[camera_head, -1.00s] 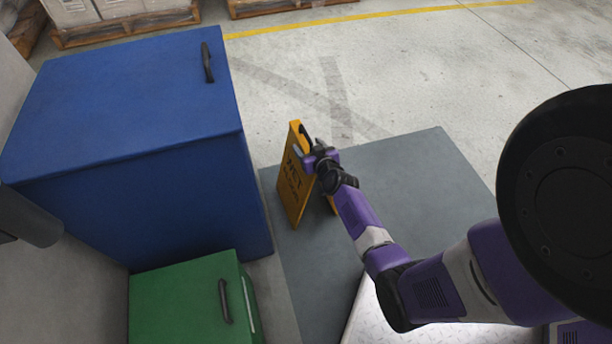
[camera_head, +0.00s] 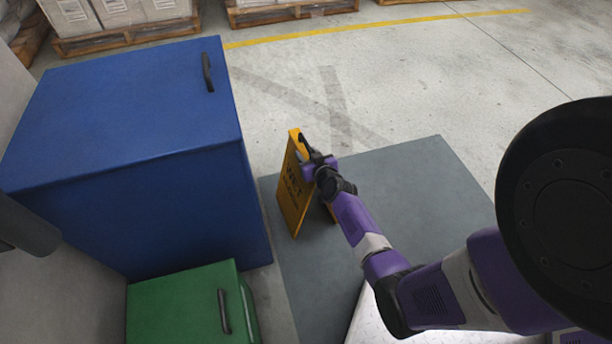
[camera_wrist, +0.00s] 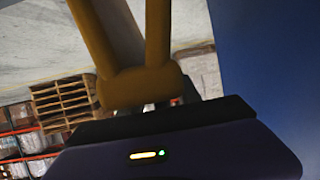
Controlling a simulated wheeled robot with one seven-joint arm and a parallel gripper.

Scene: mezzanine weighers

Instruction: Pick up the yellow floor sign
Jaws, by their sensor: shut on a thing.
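The yellow floor sign (camera_head: 293,200) stands upright, a folded-out A shape with dark lettering on its face, at the left edge of a grey platform beside the blue cabinet. My gripper (camera_head: 308,152) is at the sign's top and shut on it. In the wrist view the sign's top bar (camera_wrist: 138,87) sits right at the jaws, with its two side rails running upward in the picture. The fingertips are mostly hidden behind the sign and the gripper body. I cannot tell whether the sign's feet touch the platform.
The large blue cabinet (camera_head: 130,110) stands close on the left of the sign. A green box (camera_head: 180,305) with a dark handle is in front of it. The grey platform (camera_head: 410,190) is bare to the right. Pallets with white boxes (camera_head: 120,20) stand at the back, past open concrete floor.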

